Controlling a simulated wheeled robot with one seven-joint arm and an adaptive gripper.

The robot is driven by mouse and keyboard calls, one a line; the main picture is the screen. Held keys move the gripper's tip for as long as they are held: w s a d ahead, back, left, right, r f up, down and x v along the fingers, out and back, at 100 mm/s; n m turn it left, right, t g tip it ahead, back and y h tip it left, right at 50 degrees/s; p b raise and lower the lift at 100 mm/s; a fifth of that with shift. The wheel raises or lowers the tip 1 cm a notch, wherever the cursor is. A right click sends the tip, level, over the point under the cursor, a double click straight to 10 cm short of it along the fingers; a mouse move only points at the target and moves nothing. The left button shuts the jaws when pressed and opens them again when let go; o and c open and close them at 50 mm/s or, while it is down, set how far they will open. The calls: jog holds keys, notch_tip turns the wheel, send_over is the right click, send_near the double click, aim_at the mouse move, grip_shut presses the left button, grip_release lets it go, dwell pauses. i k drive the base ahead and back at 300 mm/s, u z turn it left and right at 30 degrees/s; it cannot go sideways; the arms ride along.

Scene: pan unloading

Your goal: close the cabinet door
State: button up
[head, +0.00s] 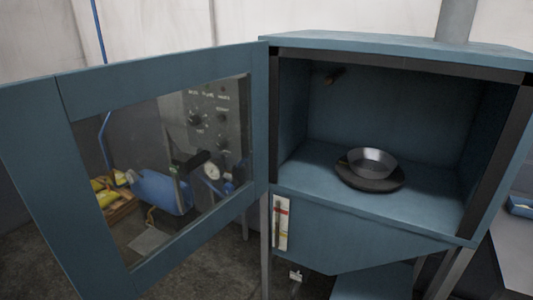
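The cabinet (350,210) is a blue box on legs, with its front open. Its door (160,82) is a blue frame around a clear window. The door stands wide open, swung out to the left from the cabinet's left edge and reaching toward me. Its free edge is at the far left of the head view. A shiny metal pan (372,163) sits on a dark round base inside on the cabinet floor. My gripper is not in view.
Through the door window a grey control panel (208,118), a blue cylindrical object (160,192) and a wooden crate (118,207) show behind. A grey surface with a blue tray (521,207) stands at the right. The space in front of the opening looks clear.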

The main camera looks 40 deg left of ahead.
aim_at(40, 152)
jog(key=z, duration=2.1)
jog(key=k, duration=2.35)
jog(key=u, duration=2)
jog(key=i, duration=0.5)
jog(key=z, duration=1.05)
jog(key=k, duration=0.65)
